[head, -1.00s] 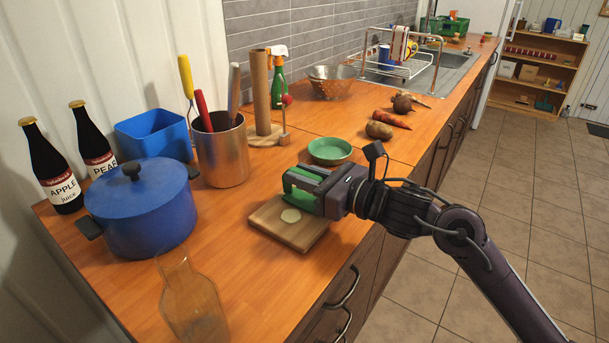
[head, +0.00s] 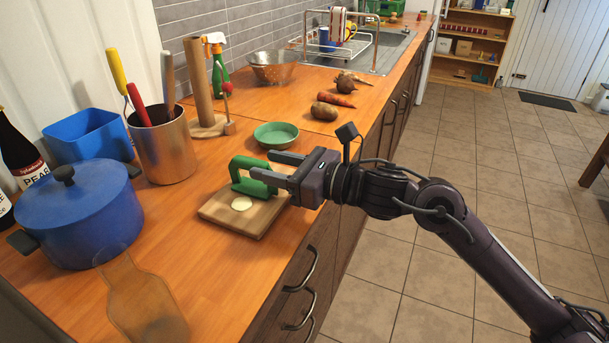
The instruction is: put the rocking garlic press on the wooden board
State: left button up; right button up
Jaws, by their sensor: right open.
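The green rocking garlic press (head: 240,170) stands on the wooden board (head: 222,214), toward its far side, with its arched handle up. A pale round slice (head: 241,203) lies on the board in front of it. My right gripper (head: 262,167) is open, just right of the press. Its fingers point left toward the handle, and the near finger overlaps part of the press. I cannot tell whether they touch. My left gripper is not in view.
A green bowl (head: 276,138) stands behind the board. Potato (head: 324,111) and carrots lie farther back. The counter edge runs close to the board's right.

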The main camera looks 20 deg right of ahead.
jog(key=b+v, duration=0.1)
jog(key=v, duration=0.4)
jog(key=shift+s+d+f, duration=0.15)
jog(key=shift+s+d, duration=0.05)
jog(key=shift+s, duration=0.05)
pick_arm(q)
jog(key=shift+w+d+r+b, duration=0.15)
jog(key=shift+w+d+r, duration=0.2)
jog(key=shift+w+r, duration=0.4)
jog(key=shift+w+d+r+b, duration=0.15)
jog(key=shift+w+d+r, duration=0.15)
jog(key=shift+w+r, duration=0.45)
pick_arm(e)
jog(key=shift+v, duration=0.8)
jog(key=shift+r, duration=0.2)
